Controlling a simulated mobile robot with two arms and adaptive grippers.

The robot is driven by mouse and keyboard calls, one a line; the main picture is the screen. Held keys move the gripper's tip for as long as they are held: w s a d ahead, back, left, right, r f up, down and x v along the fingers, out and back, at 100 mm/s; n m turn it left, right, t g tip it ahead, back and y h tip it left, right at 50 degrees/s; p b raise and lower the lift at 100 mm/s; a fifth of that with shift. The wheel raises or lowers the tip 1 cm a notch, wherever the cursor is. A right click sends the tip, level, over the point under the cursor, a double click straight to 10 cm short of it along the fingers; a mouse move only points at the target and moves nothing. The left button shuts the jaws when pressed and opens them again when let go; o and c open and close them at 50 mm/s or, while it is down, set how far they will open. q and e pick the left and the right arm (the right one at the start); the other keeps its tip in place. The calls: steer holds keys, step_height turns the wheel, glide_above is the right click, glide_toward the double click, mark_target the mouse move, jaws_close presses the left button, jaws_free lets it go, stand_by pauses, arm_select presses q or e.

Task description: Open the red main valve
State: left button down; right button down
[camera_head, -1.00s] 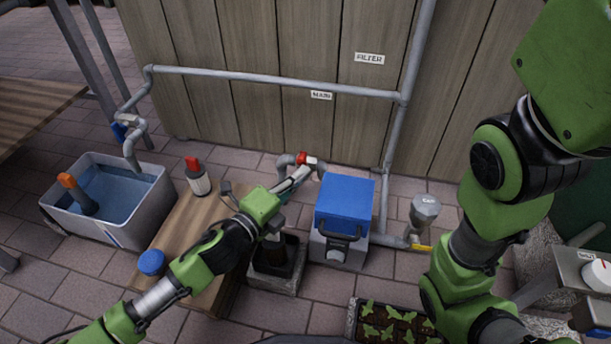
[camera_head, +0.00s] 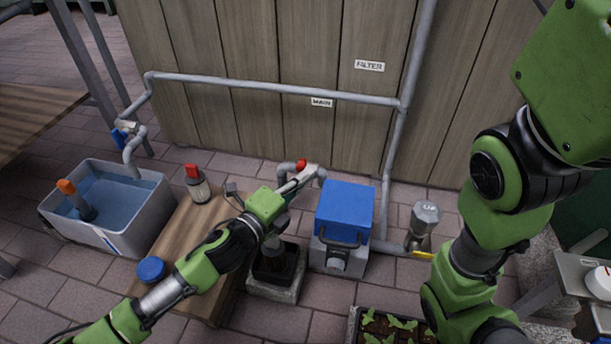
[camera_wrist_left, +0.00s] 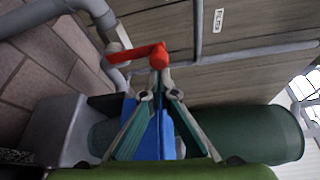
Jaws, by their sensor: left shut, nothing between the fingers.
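The red main valve (camera_head: 301,164) sits on the grey pipe below the "MAIN" label (camera_head: 321,102). In the head view only a small red part shows, beside my left gripper (camera_head: 312,171). In the left wrist view, the red valve handle (camera_wrist_left: 135,53) is a lever reaching left from a round red end. My left gripper (camera_wrist_left: 158,88) is shut and empty, with its fingertips right at that round end. They look close to touching it, but contact is hard to tell. My right arm shows at the right; its gripper is out of frame.
A blue-lidded box (camera_head: 344,207) stands just right of the valve. A water tub (camera_head: 150,208) is at left, a seedling tray (camera_head: 352,325) in front. A plank wall stands behind.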

arm_select(q)
steer(key=shift+a, duration=0.15)
steer(key=a+p, duration=0.2)
steer(key=shift+w+r+p, duration=0.15)
steer(key=shift+w+p, duration=0.15)
steer(key=w+a+f+n+t+p, duration=0.1)
steer(key=a+f+n, duration=0.2)
steer(key=a+f, duration=0.1)
steer(key=shift+a+f+h, duration=0.3)
steer(key=shift+a, duration=0.5)
steer(key=shift+f, duration=0.1)
stand_by(0.7)
